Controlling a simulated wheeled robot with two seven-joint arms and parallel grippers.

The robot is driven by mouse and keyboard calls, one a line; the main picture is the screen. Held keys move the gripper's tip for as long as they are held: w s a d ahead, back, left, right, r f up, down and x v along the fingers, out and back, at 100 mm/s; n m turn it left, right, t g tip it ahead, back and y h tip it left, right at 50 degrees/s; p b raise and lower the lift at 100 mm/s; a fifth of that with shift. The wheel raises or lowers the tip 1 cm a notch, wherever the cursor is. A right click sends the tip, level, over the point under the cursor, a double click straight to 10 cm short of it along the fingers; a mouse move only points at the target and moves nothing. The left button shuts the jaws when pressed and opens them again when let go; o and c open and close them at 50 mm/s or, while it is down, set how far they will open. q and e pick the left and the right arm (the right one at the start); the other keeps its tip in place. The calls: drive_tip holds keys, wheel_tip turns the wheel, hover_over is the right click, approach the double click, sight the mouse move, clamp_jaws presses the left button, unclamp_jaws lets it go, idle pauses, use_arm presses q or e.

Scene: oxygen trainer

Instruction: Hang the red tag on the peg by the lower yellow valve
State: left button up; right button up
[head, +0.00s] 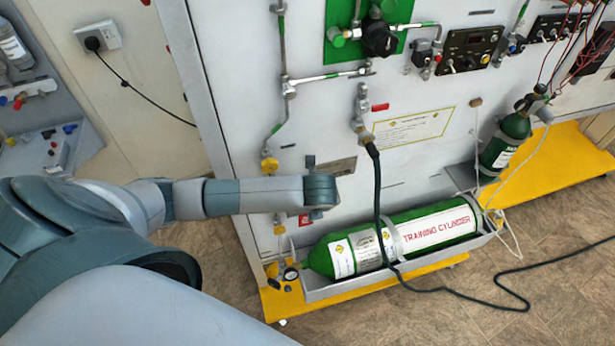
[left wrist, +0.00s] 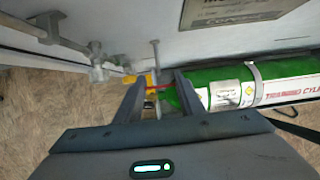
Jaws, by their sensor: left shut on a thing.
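My left gripper (left wrist: 160,90) is shut on the red tag (left wrist: 158,87), which shows as a thin red strip between the fingertips in the left wrist view. In the head view part of the red tag (head: 305,218) shows just below my wrist, close to the panel; my fingers are hidden there. The lower yellow valve (head: 279,229) is just left of the tag, and its yellow also shows behind the fingers in the left wrist view (left wrist: 129,80). A thin grey rod (left wrist: 155,58) stands just beyond the fingertips; I cannot tell whether it is the peg. My right gripper is not in view.
A green training cylinder (head: 425,230) lies in a grey tray (head: 350,284) right of and below the gripper. An upper yellow valve (head: 269,165) sits on the pipe above. A black hose (head: 377,200) hangs to the right. A small gauge (head: 290,273) is below.

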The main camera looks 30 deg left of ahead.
use_arm(q)
drive_tip(key=shift+w+a+f, duration=0.1)
drive_tip(key=shift+w+a, duration=0.75)
drive_tip(key=shift+a, duration=0.15)
drive_tip(key=shift+w+a+f+b, duration=0.4)
drive_tip(key=shift+a+f+b, duration=0.1)
drive_tip(key=shift+b, duration=0.35)
drive_tip(key=o, duration=1.1)
drive_tip(key=shift+r, duration=0.1)
